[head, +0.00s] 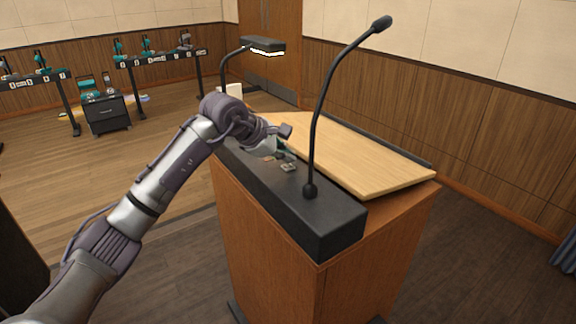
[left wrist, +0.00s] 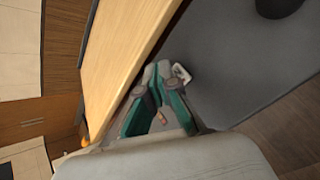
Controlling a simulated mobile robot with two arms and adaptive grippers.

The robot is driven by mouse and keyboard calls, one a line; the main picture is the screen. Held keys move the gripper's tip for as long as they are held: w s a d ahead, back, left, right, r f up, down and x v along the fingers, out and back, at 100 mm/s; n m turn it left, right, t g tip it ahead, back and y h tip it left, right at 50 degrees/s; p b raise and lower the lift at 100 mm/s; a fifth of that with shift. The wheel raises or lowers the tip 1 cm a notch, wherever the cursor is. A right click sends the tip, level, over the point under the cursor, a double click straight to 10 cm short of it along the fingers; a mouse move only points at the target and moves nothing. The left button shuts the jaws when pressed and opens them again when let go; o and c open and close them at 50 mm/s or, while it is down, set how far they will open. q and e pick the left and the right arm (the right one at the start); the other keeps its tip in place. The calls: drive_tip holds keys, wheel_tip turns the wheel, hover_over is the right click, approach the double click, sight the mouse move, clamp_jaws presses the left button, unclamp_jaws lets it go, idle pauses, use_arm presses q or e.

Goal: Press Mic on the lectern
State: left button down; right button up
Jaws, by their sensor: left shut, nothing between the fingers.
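The lectern (head: 265,225) is a wooden stand with a black control strip (head: 330,212) along its near top edge. Small controls sit on the strip: a pale square one (head: 289,167) and a small reddish one (head: 269,159). I cannot read any label, so I cannot tell which is Mic. My left gripper (head: 287,155) is shut and empty, low over the strip close to these controls. In the left wrist view the teal fingers (left wrist: 156,72) point at the strip beside the pale square control (left wrist: 182,73). I cannot tell whether they touch it. My right gripper is not in view.
A gooseneck microphone (head: 318,115) rises from the strip right of my gripper. The slanted wooden reading board (head: 370,155) lies behind the strip. Tables with equipment (head: 160,58) stand far back left.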

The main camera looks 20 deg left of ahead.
sight(286, 167)
use_arm(q)
drive_tip(key=shift+f, duration=0.15)
drive_tip(key=shift+f+b, duration=0.35)
drive_tip(key=shift+b, duration=0.1)
drive_tip(key=shift+r, duration=0.5)
drive_tip(key=shift+p, duration=0.3)
drive_tip(key=shift+r+p, duration=1.8)
drive_tip(key=shift+r, duration=1.25)
drive_tip(key=shift+f, duration=0.1)
